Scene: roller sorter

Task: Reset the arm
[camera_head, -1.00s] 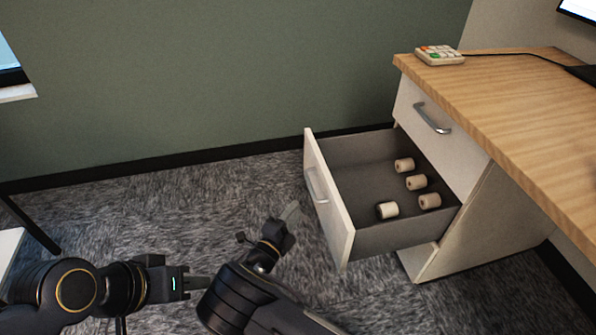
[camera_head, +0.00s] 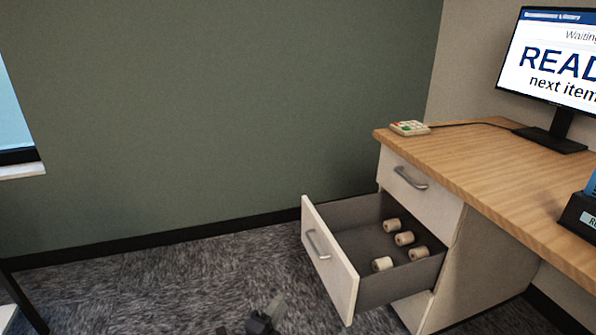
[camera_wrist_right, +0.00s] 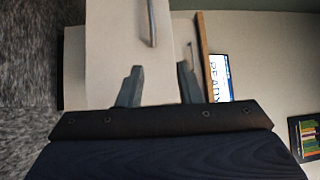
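My right gripper (camera_head: 270,312) shows at the bottom edge of the head view, in front of the open drawer and apart from it. In the right wrist view the two fingers of my right gripper (camera_wrist_right: 159,88) are spread apart with nothing between them. A cabinet front with a metal handle (camera_wrist_right: 152,22) lies beyond the fingers. My left gripper is outside the head view.
The lower drawer (camera_head: 333,262) is pulled out and holds several pale rollers (camera_head: 403,238). The upper drawer (camera_head: 421,190) is shut. On the wooden desk (camera_head: 480,165) are a keypad (camera_head: 409,128), a monitor (camera_head: 553,55) and a dark device (camera_head: 580,215). Carpet is clear at left.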

